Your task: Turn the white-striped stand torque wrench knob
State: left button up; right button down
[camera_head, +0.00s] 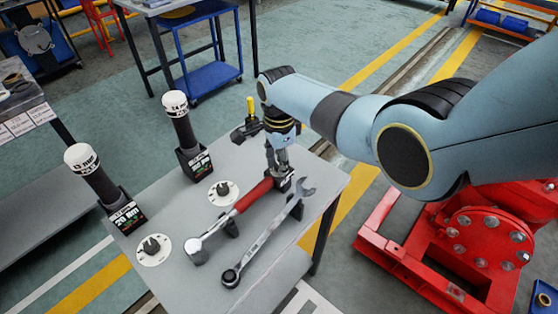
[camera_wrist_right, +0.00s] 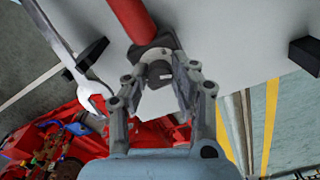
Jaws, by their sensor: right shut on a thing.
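The red-handled torque wrench (camera_head: 240,207) lies across stands on the grey table, its ratchet head toward the front left. Its dark knob end (camera_wrist_right: 158,72) shows in the right wrist view, just past the red handle (camera_wrist_right: 131,18). My right gripper (camera_head: 278,165) reaches down to that end from above. In the wrist view the two fingers of the right gripper (camera_wrist_right: 157,85) sit on either side of the knob, shut on it. The fingers partly cover the knob in the head view. I cannot make out a white stripe on the stand. My left gripper is not in view.
A silver combination wrench (camera_head: 265,240) lies beside the torque wrench. A yellow-handled tool (camera_head: 250,108) is behind. Red machinery (camera_head: 480,240) stands right of the table.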

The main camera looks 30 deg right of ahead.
jog(key=c, duration=1.1)
grip_release()
notch_tip(320, 180, up, 12)
